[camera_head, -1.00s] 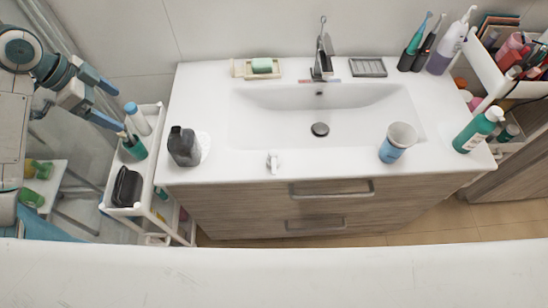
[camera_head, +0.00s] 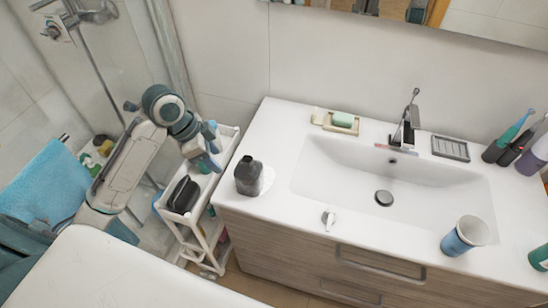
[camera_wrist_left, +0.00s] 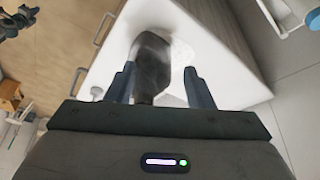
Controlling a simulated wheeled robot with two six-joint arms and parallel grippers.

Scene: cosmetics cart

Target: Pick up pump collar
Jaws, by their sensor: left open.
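A small white piece, which looks like the pump collar (camera_head: 328,219), stands on the front edge of the white sink counter. In the left wrist view it seems to show as a small pale spot (camera_wrist_left: 97,92), left of the fingers. A dark grey bottle (camera_head: 249,178) stands to its left on the counter. My left gripper (camera_head: 207,158) is open and empty, over the cart left of the counter. In the left wrist view the bottle (camera_wrist_left: 152,62) appears between the two open fingers (camera_wrist_left: 159,72), beyond them and not gripped. My right gripper is out of view.
The white cart (camera_head: 222,170) holds a black case (camera_head: 183,194) and stands against the counter's left side. A blue cup (camera_head: 466,236) stands right of the white piece, and a soap dish (camera_head: 336,124) is at the back. The counter front between bottle and cup is mostly clear.

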